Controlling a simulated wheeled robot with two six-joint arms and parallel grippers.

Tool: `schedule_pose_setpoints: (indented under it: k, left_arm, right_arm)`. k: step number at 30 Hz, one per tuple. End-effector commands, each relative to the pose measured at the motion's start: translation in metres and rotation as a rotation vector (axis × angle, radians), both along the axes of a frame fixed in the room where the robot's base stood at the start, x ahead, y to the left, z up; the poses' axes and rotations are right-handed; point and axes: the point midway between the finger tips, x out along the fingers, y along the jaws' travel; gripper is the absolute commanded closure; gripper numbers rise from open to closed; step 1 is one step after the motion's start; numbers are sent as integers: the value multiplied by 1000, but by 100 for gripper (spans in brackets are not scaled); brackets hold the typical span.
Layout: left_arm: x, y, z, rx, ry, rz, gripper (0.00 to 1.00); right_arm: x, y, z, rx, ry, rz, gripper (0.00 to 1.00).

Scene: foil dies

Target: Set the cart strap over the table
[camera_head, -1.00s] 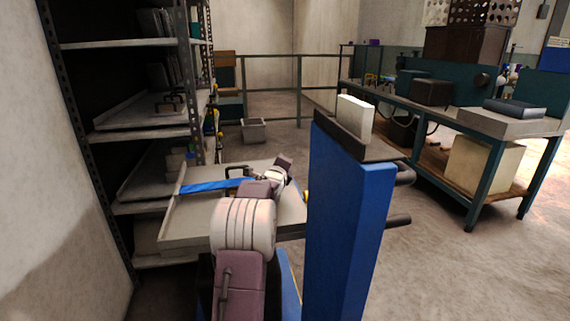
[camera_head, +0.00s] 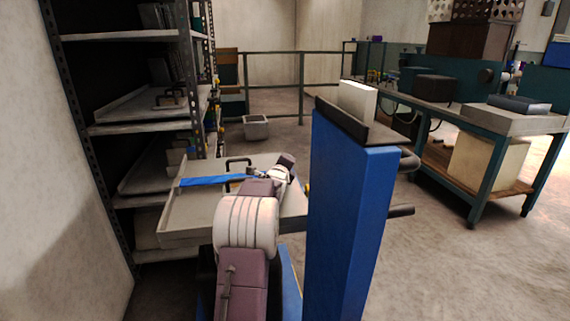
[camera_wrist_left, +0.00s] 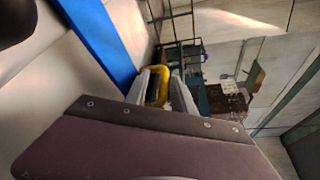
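The cart's grey tray-like table (camera_head: 190,222) stands in front of the shelves. A flat blue strap (camera_head: 212,181) runs across it from the left edge toward my left arm, where its right end is hidden. The strap also shows in the left wrist view (camera_wrist_left: 103,42), reaching down to my left gripper (camera_wrist_left: 162,82). The grey fingers are apart, with a yellow loop-like piece (camera_wrist_left: 155,88) showing between them. Whether they press on it cannot be told. A small yellow part (camera_head: 307,188) shows at the table's right edge. My right gripper is not in view.
A dark handle (camera_head: 238,163) stands on the cart table. Metal shelves (camera_head: 125,128) rise close on the left. A workbench (camera_head: 515,122) stands at the right and a railing (camera_head: 275,115) at the back. Open floor lies between the cart and bench.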

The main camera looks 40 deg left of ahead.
Motion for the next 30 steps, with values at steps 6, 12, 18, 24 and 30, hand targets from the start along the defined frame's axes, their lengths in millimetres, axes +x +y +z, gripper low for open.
schedule_pose_setpoints:
  k: [6,12,18,24,30]
  left_arm:
    - [-9,-5,2,-2,2,1,68]
    - [-36,-22,9,0,1,0,68]
    - [-61,-37,15,0,-1,1,68]
    - [-76,-46,17,0,-1,0,68]
    - [-77,-47,16,0,-1,0,68]
  right_arm:
    - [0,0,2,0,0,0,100]
    - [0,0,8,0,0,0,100]
    - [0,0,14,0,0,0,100]
    - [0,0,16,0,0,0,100]
    - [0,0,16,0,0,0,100]
